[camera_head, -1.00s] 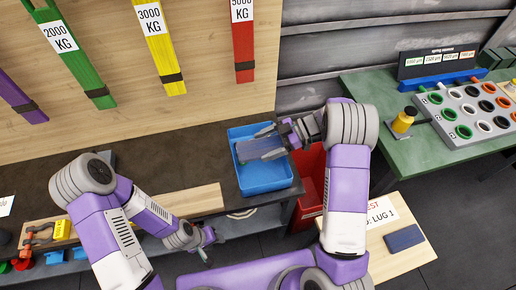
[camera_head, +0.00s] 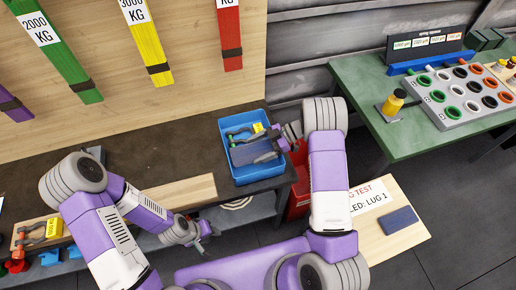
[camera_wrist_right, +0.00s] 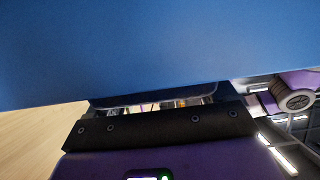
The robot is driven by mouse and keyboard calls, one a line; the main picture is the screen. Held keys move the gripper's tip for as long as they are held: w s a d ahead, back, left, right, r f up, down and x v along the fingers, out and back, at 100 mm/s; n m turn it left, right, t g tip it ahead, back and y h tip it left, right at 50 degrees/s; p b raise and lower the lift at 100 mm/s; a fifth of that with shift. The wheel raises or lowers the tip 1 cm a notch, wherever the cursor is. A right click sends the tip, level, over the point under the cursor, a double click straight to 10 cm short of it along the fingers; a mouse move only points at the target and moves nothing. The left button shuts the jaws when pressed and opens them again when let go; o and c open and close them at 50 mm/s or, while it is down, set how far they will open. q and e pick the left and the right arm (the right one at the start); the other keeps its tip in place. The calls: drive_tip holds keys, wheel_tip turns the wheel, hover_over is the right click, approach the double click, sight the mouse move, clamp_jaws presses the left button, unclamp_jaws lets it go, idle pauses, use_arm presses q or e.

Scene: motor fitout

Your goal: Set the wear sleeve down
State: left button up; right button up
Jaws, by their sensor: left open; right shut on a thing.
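The wear sleeve appears to be the dark blue flat piece (camera_head: 252,152) at the blue bin (camera_head: 262,177), over its front right part. My right gripper (camera_head: 279,137) is shut on its right side; the arm partly hides the fingers. In the right wrist view a broad blue surface (camera_wrist_right: 160,50), probably the sleeve, fills the top and hides most of the scene. I cannot tell whether the sleeve rests on the bin's contents or hangs just above them. My left gripper (camera_head: 205,238) is open and empty, in front of the dark workbench, away from the bin.
The bin also holds a grey and orange shackle-like item (camera_head: 238,134) and a yellow piece (camera_head: 258,127). A red container (camera_head: 299,190) stands right of the bin. A similar blue block (camera_head: 398,221) lies on a wooden board at right. A green table (camera_head: 365,85) stands behind.

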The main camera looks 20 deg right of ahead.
drive_tip(key=shift+f, duration=0.6)
drive_tip(key=o, duration=0.9)
drive_tip(key=shift+r, duration=0.25)
drive_tip(key=v, duration=1.2)
drive_tip(key=shift+w+r, duration=0.1)
drive_tip(key=shift+r, duration=0.35)
